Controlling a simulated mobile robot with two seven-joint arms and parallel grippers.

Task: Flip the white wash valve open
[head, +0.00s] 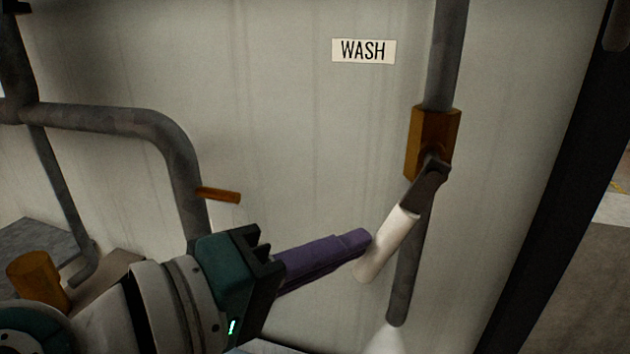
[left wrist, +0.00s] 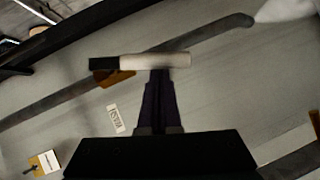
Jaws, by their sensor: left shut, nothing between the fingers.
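The white wash valve handle (head: 388,245) is a pale sleeve on a dark lever, slanting down and left from the brass valve body (head: 428,138). In the left wrist view the handle (left wrist: 155,62) lies crosswise just beyond my fingertips, with the valve body (left wrist: 122,76) partly hidden behind it. My left gripper (head: 362,238) has purple fingers, shut and empty. The fingertips meet the handle's left side in the head view; they look in contact or nearly so. The fingers also show in the left wrist view (left wrist: 160,74). My right gripper is not in view.
A WASH label (head: 363,51) is on the pale wall. A grey pipe (head: 405,275) runs down from the valve, with a whitish plume (head: 388,338) at its open end. Another bent pipe (head: 178,165) and an orange-brown lever (head: 219,195) are at left. A dark post (head: 555,190) stands at right.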

